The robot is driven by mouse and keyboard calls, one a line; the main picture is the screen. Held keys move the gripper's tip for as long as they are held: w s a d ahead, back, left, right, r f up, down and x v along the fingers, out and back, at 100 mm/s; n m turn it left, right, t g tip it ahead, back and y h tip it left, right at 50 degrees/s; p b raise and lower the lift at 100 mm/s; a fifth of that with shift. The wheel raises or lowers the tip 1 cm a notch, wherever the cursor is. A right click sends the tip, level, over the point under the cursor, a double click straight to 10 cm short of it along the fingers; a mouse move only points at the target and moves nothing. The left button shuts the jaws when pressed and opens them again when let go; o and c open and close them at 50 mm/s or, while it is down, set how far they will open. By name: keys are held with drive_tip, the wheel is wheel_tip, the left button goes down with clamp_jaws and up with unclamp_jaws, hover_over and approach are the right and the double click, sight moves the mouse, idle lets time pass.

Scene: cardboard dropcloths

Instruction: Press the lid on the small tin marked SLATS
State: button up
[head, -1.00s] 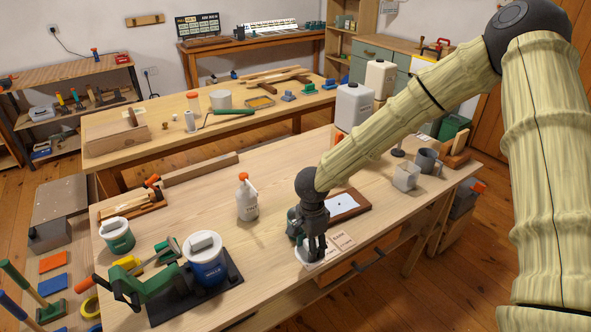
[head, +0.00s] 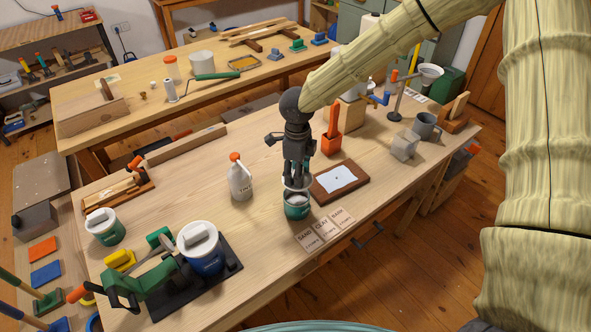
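A small teal tin (head: 296,210) stands on the near bench with its pale top facing up; I cannot read its label. My gripper (head: 297,180) points straight down directly above it. Its fingers appear shut on a pale lid (head: 298,187), held at or just above the tin's mouth. The fingers partly hide the lid, and I cannot tell whether it touches the rim. A green tin with a white lid (head: 103,227) stands at the left. A larger blue tin with a white lid (head: 202,252) stands on a black mat (head: 232,262).
Lettered cards (head: 323,229) lie in front of the tin. A framed white sheet (head: 340,180) lies close to its right. An orange holder (head: 331,140) stands behind. The bench between bottle and blue tin is clear.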

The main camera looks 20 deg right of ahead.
drive_tip(key=shift+f+b, duration=1.85)
drive_tip(key=shift+b, duration=0.05)
drive_tip(key=shift+f, duration=1.05)
drive_tip(key=shift+a+r+p, duration=0.1)
drive_tip(key=shift+a+p, duration=0.05)
drive_tip(key=shift+p, duration=0.75)
drive_tip(key=shift+f+p, duration=0.25)
drive_tip(key=shift+p, duration=0.65)
idle(1.1)
drive_tip(key=o, duration=1.4)
drive_tip(key=shift+c, duration=0.2)
drive_tip(key=shift+r, duration=0.15)
